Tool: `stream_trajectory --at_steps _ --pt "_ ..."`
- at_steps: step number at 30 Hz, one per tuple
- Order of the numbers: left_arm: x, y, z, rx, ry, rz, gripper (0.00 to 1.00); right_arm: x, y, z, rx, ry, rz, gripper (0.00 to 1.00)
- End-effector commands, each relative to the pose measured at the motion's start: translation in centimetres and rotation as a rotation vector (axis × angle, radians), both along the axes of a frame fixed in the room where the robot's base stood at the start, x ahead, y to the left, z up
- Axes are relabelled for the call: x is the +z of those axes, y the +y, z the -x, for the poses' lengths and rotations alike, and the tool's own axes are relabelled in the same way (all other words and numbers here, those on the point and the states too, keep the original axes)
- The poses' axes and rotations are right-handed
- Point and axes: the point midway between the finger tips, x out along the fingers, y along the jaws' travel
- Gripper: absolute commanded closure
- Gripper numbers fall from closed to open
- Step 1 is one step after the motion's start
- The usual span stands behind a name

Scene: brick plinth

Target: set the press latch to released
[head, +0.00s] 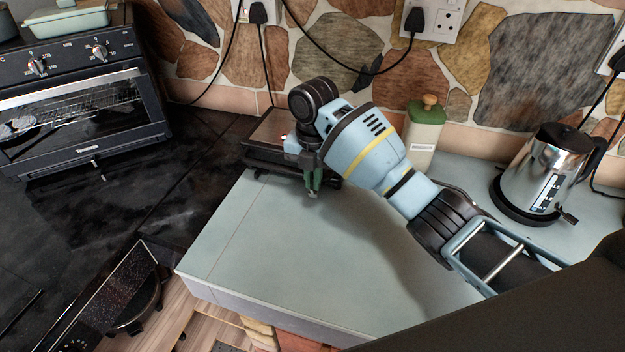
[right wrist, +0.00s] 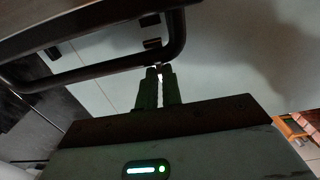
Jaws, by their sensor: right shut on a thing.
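The press (head: 268,143) is a dark, flat-topped appliance at the back of the pale counter, partly hidden behind my right arm. In the right wrist view its black looped handle (right wrist: 95,72) crosses the upper left. My right gripper (head: 313,190) points down at the press's front right edge, and its green fingers are close together. In the right wrist view the fingertips (right wrist: 159,72) are at the handle's front bar, shut on the small press latch (right wrist: 152,44). The fingers and handle hide part of this contact. My left gripper is not in view.
A toaster oven (head: 75,95) is on the left. Cords hang from wall sockets. The pale counter (head: 270,255) is clear in front of the press.

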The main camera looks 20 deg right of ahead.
Motion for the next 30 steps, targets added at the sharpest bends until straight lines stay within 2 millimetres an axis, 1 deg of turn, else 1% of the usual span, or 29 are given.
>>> stream_trajectory --at_steps 8,20,21,25,30 --pt "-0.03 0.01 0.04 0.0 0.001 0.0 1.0 0.09 -0.13 -0.12 -0.001 0.036 -0.023 1.0" --pt "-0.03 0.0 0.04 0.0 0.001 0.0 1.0 0.08 -0.1 -0.09 0.0 0.039 -0.026 1.0" --pt "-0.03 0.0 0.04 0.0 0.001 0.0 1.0 0.08 -0.1 -0.09 0.0 0.039 -0.026 0.88" --pt "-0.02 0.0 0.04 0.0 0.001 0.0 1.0 0.09 -0.08 -0.1 0.0 0.039 -0.027 0.71" --pt "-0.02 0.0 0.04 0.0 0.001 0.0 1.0 0.11 -0.07 -0.11 0.0 0.038 -0.026 0.71"
